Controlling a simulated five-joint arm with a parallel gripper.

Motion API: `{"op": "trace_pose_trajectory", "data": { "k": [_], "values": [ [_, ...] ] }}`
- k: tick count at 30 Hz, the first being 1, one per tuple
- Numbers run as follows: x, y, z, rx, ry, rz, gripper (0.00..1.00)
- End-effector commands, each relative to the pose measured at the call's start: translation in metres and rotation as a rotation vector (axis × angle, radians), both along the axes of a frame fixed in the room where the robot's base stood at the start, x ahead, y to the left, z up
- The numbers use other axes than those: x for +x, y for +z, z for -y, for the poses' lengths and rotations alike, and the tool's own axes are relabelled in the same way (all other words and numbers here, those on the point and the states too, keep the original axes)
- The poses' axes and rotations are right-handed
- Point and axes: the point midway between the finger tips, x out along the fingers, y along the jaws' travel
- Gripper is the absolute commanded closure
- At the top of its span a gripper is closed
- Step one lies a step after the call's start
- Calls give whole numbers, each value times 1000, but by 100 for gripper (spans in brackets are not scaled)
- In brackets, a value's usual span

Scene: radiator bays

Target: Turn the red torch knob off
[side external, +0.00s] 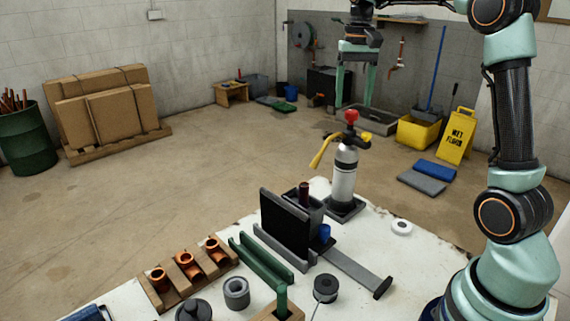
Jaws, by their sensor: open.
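The torch (344,176) is a white cylinder with a yellow nozzle (322,150) pointing down to the left. It stands upright in a dark square base (345,207) at the far corner of the white table. The red knob (351,116) sits at the top of the torch. My gripper (356,98) points down, with its two green fingers apart and empty. In the picture the fingertips are just above and around the knob's level; I cannot tell from this one view whether they touch it.
A white tape roll (401,227) lies to the right. Copper fittings (188,262) in a wooden rack, green rails (266,263) and a wire spool (326,288) fill the front.

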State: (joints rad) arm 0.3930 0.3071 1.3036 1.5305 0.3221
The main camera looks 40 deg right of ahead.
Motion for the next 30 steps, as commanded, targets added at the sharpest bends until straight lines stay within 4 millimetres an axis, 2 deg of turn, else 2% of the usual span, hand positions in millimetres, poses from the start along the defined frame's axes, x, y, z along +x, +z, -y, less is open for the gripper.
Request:
{"op": "trace_pose_trajectory", "data": {
  "k": [6, 13, 21, 30],
  "values": [
    [1, 41, 0, -2, 0, 5, 30],
    [1, 74, 0, -2, 0, 4, 30],
    [0, 93, 0, -1, 0, 2, 30],
    [0, 96, 0, -1, 0, 1, 30]
  ]
}}
